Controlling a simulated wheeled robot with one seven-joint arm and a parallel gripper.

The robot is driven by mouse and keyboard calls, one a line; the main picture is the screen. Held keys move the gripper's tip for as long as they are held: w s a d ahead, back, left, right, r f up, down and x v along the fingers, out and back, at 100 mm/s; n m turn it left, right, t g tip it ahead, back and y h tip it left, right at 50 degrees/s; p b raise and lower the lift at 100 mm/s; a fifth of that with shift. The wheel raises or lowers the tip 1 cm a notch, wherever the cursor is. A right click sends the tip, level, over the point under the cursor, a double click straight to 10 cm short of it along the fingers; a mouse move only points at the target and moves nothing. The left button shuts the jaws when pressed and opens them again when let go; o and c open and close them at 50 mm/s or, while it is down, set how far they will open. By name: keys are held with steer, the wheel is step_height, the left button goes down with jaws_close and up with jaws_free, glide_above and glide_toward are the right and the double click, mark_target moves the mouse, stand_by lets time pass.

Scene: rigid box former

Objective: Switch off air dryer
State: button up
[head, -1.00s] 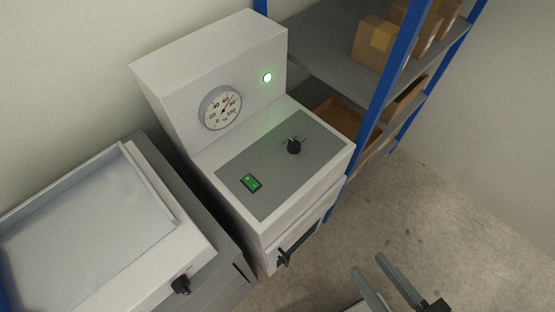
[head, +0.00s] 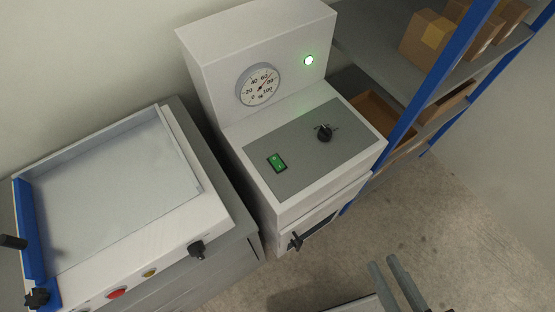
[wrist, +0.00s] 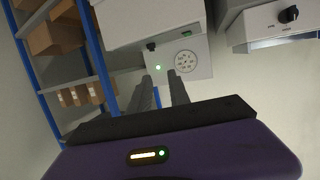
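The air dryer is likely the white cabinet (head: 255,45) in the middle of the head view. Its sloped grey panel (head: 310,165) carries a green rocker switch (head: 277,163), lit green, and a black knob (head: 324,132). A round gauge (head: 259,85) and a lit green lamp (head: 309,60) are on its upright face. In the wrist view the lamp (wrist: 158,68), gauge (wrist: 186,62) and green switch (wrist: 187,33) show beyond the fingers. My gripper (head: 392,275) is at the lower right of the head view, away from the cabinet. Its two fingers (wrist: 162,92) are apart with nothing between them.
To the left stands a machine with a shallow tray (head: 120,190), a black knob (head: 197,250) and a red button (head: 116,293). A blue-framed shelf (head: 440,75) with cardboard boxes (head: 432,40) stands right. A black handle (head: 296,240) juts from the cabinet's front. The floor (head: 460,230) right of it is clear.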

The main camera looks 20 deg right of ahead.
steer(key=shift+n+t+y, duration=0.6)
steer(key=shift+n+y, duration=0.1)
steer(key=shift+y, duration=0.1)
steer(key=w+r+p, duration=0.1)
steer(key=w+a+r+p, duration=0.1)
steer(key=w, duration=0.1)
steer(key=shift+w+a+r, duration=0.2)
steer(key=shift+r, duration=0.05)
jaws_close()
steer(key=w+a+f+n+y+p, duration=0.1)
steer(key=w+a+f+p, duration=0.1)
steer(key=w, duration=0.6)
steer(key=w+a+f+n+y+p, duration=0.1)
steer(key=w+a+f+y+p, duration=0.1)
steer(key=w, duration=0.5)
steer(key=shift+w+a+f+y+p, duration=0.35)
steer(key=shift+a+f+p, duration=0.35)
steer(key=shift+a+f, duration=0.35)
steer(key=shift+d, duration=0.1)
